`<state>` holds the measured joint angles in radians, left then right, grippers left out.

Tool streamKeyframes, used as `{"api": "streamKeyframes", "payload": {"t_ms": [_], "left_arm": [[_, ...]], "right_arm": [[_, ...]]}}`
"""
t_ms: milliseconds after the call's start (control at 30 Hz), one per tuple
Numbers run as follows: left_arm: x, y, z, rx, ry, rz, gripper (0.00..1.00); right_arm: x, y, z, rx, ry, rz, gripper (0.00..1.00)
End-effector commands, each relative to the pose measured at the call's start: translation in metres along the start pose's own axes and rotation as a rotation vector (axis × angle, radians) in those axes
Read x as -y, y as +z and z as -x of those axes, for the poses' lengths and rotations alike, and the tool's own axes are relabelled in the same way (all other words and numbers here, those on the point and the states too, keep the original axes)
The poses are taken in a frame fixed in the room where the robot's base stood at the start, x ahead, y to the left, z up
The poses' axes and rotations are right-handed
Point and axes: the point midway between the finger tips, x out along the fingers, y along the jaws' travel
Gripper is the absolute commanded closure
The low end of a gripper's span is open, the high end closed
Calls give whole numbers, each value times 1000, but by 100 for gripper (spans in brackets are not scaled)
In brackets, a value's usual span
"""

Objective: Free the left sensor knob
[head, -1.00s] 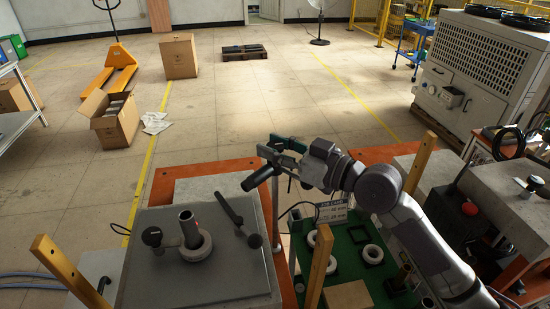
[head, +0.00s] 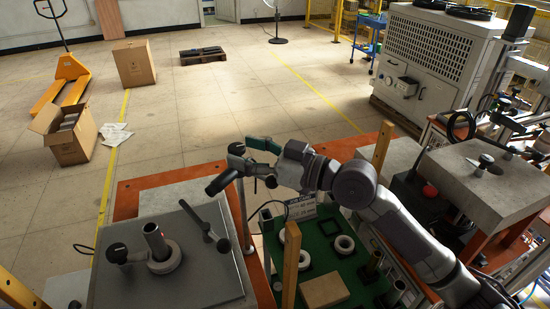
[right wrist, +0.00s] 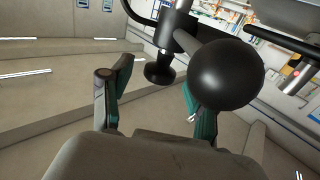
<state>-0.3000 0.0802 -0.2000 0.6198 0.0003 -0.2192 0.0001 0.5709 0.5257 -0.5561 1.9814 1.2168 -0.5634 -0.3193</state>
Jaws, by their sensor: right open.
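My right gripper (head: 243,158) is open with green pads, beside a black cylindrical knob (head: 221,183) at the top of a thin upright rod, left of the green tray. In the right wrist view my open fingers (right wrist: 150,86) face a large black ball (right wrist: 214,72), which overlaps the right finger. A smaller black knob on a stem (right wrist: 160,70) appears between the fingers, farther off. I cannot tell whether either finger touches anything. I cannot tell for sure which of these is the left sensor knob. My left gripper is out of view.
A green tray (head: 320,260) holds rings and a wooden block (head: 323,290). Wooden posts (head: 290,262) rise nearby.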

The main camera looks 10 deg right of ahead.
Motion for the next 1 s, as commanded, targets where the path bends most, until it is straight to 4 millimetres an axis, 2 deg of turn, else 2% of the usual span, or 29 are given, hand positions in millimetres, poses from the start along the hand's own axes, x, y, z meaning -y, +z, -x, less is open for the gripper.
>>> {"api": "streamKeyframes", "payload": {"t_ms": [33,200,400,600,1000], "left_arm": [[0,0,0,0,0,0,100],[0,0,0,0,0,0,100],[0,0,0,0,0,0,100],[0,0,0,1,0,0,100],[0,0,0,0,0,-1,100]], "right_arm": [[-1,1,12,4,3,3,39],[-1,2,50,5,4,2,39],[-1,1,82,3,2,-1,39],[0,0,94,1,0,0,39],[0,0,94,0,0,0,39]]}}
